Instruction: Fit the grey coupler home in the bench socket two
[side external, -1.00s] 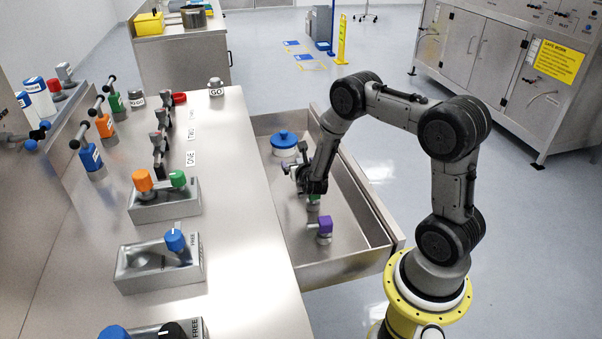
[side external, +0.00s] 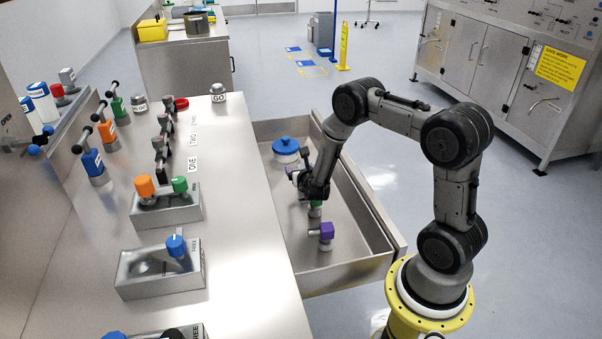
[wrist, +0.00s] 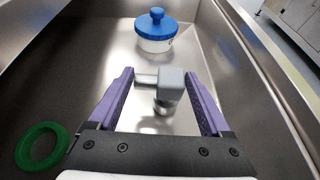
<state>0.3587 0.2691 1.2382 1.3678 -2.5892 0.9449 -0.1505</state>
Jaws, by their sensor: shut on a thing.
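The grey coupler (wrist: 171,84) is in the open drawer, between the purple fingers of my gripper (wrist: 160,78) in the wrist view. My gripper is shut on it. The coupler has a blocky head, a side stub pointing left and a round lower end close to the drawer floor; I cannot tell whether it touches. The bench label TWO (side external: 194,140) stands between ONE and THREE, beside a row of dark lever clamps (side external: 161,144). The socket's opening cannot be made out.
A blue-lidded white pot (wrist: 156,28) stands farther along the drawer (side external: 345,262). A green ring (wrist: 42,148) lies at lower left. Bench fixtures include an orange-and-green-knobbed block (side external: 166,208).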

